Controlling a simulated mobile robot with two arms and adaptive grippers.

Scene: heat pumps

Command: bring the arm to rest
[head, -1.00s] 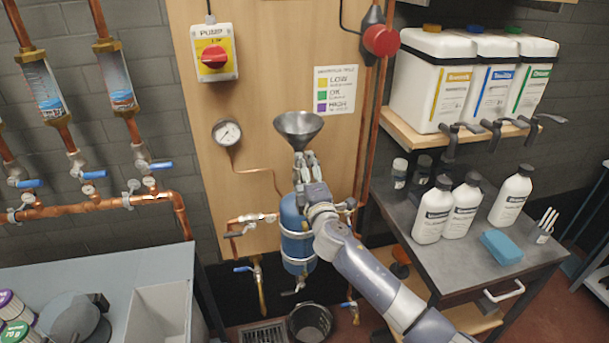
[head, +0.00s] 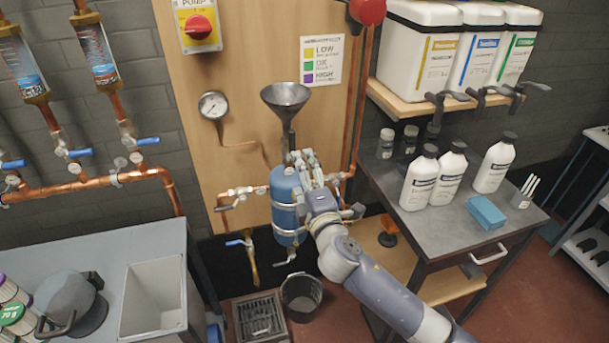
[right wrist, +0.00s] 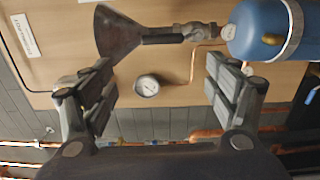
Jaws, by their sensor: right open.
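My right gripper (head: 303,163) is in front of the blue tank (head: 285,200) in the head view and covers part of it. In the right wrist view my right gripper (right wrist: 160,85) has its two fingers wide apart with nothing between them. A dark metal funnel (head: 287,95) stands above the tank on a thin stem. In the right wrist view the funnel (right wrist: 120,35) and the blue tank (right wrist: 268,30) lie beyond the fingers. My left gripper is not in view.
A grey cart (head: 455,215) with white bottles (head: 420,178) and a blue sponge (head: 486,212) stands right of my arm. Jugs (head: 425,45) sit on a shelf above. A grey bench (head: 100,255) is at left. A black bucket (head: 301,292) is on the floor.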

